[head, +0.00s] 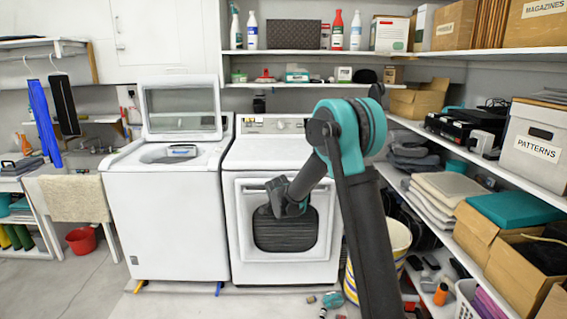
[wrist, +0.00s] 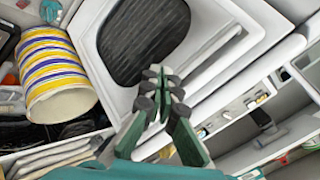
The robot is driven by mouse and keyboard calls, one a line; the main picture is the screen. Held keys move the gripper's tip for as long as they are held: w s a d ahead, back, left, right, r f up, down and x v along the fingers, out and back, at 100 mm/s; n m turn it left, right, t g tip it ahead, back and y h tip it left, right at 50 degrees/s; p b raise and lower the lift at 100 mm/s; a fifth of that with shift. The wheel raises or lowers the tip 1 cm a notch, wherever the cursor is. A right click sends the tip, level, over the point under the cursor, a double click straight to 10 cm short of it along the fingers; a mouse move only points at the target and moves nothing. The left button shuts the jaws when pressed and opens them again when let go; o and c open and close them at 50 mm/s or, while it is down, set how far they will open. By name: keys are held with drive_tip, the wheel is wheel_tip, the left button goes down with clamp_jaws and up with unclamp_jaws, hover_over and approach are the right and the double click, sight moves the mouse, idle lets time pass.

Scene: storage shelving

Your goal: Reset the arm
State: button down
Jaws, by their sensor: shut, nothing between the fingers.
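My arm rises from the lower right of the head view, bends at a teal joint and reaches down to the left. Its wrist end is in front of the white dryer (head: 325,160). My gripper (wrist: 160,88) shows in the wrist view with its green and dark fingers together and nothing held between them. Behind the fingers is the dryer's dark ribbed door window (wrist: 145,40), with the pale door handle to its right. The dryer door (head: 284,249) looks shut in the head view. My arm covers part of it, and the gap to the fingertips is unclear.
A white washer (head: 165,220) with a raised lid stands left of the dryer. A striped bucket (wrist: 54,70) stands beside the dryer. Loaded shelves (head: 465,165) line the right side, with boxes and folded cloths. Small items lie on the floor. Open floor lies at lower left.

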drive_tip(key=s+d+r+n+g+h, duration=0.1)
drive_tip(key=s+d+n, duration=0.2)
drive_tip(key=s+d, duration=0.65)
drive_tip(key=s+d+r+n+g, duration=0.1)
drive_tip(key=s+d+n+g, duration=0.1)
drive_tip(key=s+d, duration=0.75)
drive_tip(key=s+d+f+n+g, duration=0.1)
drive_tip(key=s+d+f+n, duration=0.1)
drive_tip(key=s, duration=1.1)
drive_tip(key=s+d+f+n+g, duration=0.1)
drive_tip(key=s+d+f+n, duration=0.1)
drive_tip(key=s, duration=1.2)
wheel_tip(320, 180, down, 2)
drive_tip(key=shift+f+n, duration=0.1)
drive_tip(key=shift+n, duration=0.8)
